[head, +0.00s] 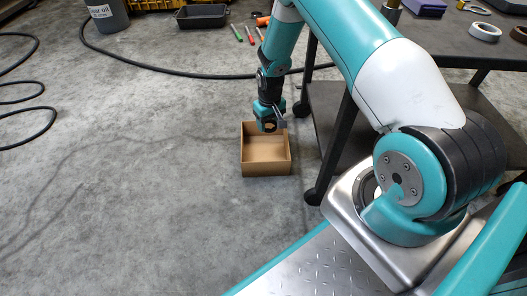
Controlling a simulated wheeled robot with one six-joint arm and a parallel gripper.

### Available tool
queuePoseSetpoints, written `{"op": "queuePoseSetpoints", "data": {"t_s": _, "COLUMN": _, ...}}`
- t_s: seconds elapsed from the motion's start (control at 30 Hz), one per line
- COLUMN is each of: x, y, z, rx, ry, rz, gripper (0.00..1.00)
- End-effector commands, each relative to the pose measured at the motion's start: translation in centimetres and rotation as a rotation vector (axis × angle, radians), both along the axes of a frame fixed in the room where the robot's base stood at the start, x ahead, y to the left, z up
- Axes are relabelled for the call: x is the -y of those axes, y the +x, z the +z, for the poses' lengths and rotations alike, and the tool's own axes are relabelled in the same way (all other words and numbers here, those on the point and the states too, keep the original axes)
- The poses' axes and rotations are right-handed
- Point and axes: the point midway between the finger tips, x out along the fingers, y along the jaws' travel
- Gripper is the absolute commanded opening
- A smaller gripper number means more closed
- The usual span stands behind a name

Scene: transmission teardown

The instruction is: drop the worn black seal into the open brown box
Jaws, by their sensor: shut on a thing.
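The open brown box (266,170) stands on the grey floor near the middle of the head view, beside the dark cart. My gripper (269,124) points down over the far part of the box, in line with its back wall in this view. It is shut on a small dark thing at its tips, which looks like the black seal (270,127). The seal is tiny here and partly hidden by the fingers. The visible part of the box floor looks empty. The exact height of the gripper above the box is hard to tell.
A dark cart (334,128) with wheels stands close to the box's right side. A black cable (165,69) runs across the floor behind. A black tray (202,16), a grey container (108,14) and coloured markers lie farther back. The floor left of the box is clear.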

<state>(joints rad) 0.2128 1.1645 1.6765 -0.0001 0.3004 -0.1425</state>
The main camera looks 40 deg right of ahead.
Motion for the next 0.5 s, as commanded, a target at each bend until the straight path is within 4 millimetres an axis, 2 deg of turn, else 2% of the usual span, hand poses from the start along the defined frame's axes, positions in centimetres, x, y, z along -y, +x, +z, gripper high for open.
{"op": "queuePoseSetpoints", "data": {"t_s": 0.07, "x": 0.00, "y": 0.01, "z": 0.07, "rx": 0.000, "ry": 0.000, "rz": 0.000, "gripper": 0.35}}
{"op": "queuePoseSetpoints", "data": {"t_s": 0.1, "x": 0.00, "y": 0.00, "z": 0.07, "rx": 0.000, "ry": 0.000, "rz": 0.000, "gripper": 0.67}}
{"op": "queuePoseSetpoints", "data": {"t_s": 0.2, "x": 0.00, "y": 0.00, "z": 0.07, "rx": 0.000, "ry": 0.000, "rz": 0.000, "gripper": 0.87}}
{"op": "queuePoseSetpoints", "data": {"t_s": 0.5, "x": -0.01, "y": 0.00, "z": 0.32, "rx": 0.000, "ry": 0.000, "rz": 0.000, "gripper": 0.87}}
